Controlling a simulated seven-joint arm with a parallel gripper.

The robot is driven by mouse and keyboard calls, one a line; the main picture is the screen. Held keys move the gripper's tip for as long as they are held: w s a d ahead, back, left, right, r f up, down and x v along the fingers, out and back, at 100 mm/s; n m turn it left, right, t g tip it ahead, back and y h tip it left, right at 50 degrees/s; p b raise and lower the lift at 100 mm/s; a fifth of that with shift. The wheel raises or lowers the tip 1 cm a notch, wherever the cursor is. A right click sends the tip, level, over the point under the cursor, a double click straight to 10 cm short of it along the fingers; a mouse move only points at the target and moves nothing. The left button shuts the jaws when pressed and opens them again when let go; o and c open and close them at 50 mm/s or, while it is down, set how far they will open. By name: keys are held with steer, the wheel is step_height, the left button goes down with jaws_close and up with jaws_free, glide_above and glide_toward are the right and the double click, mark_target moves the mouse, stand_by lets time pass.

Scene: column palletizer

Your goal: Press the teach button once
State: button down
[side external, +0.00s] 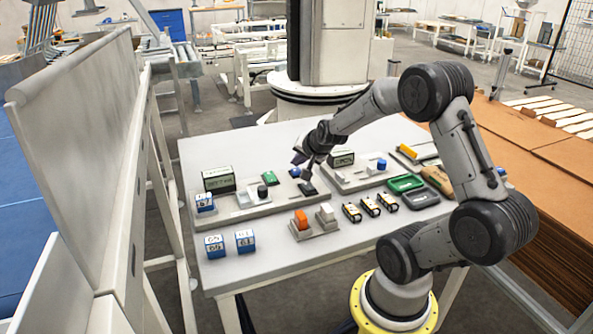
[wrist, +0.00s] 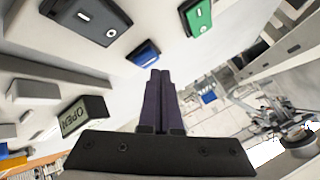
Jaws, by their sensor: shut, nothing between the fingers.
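No label reading "teach" is legible, so I cannot tell which control is the teach button. A blue button (wrist: 145,53) lies just beyond my fingertips in the wrist view; in the side view it is a small dark-blue shape (side external: 295,172). A black rocker (wrist: 88,18) with a white mark is to its left and shows in the side view (side external: 308,188). A green rocker (wrist: 199,18) is to its right and also shows in the side view (side external: 269,177). My gripper (wrist: 157,73) has its purple fingers together and empty. In the side view my gripper (side external: 299,157) is above the blue button, contact unclear.
A display (wrist: 82,116) reads OPEN; another display (side external: 218,179) stands left. Right of my gripper is a panel with a blue knob (side external: 381,164).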

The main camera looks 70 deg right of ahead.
mark_target(298, 172)
steer(key=shift+r, duration=0.1)
steer(key=shift+r, duration=2.5)
